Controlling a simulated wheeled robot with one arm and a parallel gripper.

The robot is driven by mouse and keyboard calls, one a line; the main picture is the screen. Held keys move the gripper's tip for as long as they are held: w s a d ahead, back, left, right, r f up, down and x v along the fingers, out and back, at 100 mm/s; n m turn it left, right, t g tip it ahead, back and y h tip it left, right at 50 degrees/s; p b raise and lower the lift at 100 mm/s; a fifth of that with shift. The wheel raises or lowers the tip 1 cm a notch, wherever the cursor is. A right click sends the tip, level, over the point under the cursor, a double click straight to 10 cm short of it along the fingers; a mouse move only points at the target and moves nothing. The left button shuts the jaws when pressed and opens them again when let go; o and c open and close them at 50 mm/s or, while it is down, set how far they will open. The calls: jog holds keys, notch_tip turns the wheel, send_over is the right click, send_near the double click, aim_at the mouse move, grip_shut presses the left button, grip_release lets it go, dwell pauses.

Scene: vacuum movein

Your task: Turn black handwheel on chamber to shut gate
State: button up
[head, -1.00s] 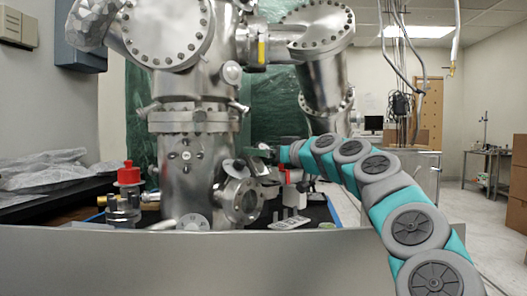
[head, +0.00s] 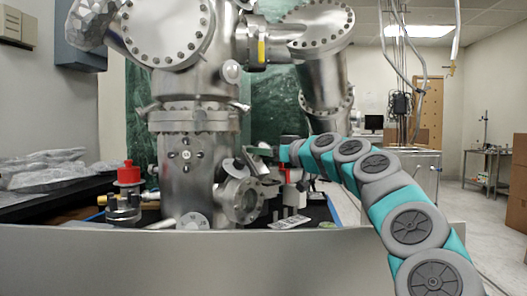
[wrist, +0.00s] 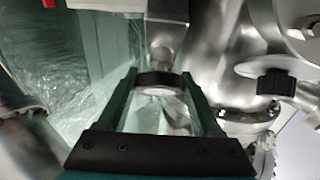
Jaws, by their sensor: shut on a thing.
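The steel vacuum chamber (head: 187,185) stands upright in the middle of the head view. My gripper (wrist: 158,78) shows its two green fingers in the wrist view, one on each side of a small black handwheel (wrist: 158,80). The fingers are shut on the wheel's rim, and its pale centre faces the camera. In the head view my gripper (head: 258,151) reaches the chamber's right side, above a round viewport (head: 243,201). The handwheel is too small and covered to make out there. The gate is not discernible.
A second black knob (wrist: 276,85) sits on a steel fitting to the right in the wrist view. A red-capped part (head: 129,175) stands left of the chamber. A grey panel edge (head: 180,262) crosses the front. Steel pipes and flanges crowd the gripper.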

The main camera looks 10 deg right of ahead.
jog(key=shift+m+h, duration=0.4)
jog(key=shift+m, duration=0.1)
jog(key=shift+c, duration=0.2)
jog(key=shift+m+t+h, duration=0.4)
jog(key=shift+m, duration=0.3)
jog(key=m+h+p, duration=0.2)
jog(key=m+p, duration=0.1)
jog(key=shift+r+t, duration=0.2)
jog(key=shift+t, duration=0.1)
jog(key=m+h+p, duration=0.2)
jog(key=p, duration=0.1)
jog(key=shift+f+m, duration=0.1)
jog(key=shift+m, duration=0.2)
jog(key=shift+f+h, duration=0.1)
jog(key=shift+h, duration=0.2)
jog(key=o, duration=1.4)
jog(key=shift+s, duration=0.1)
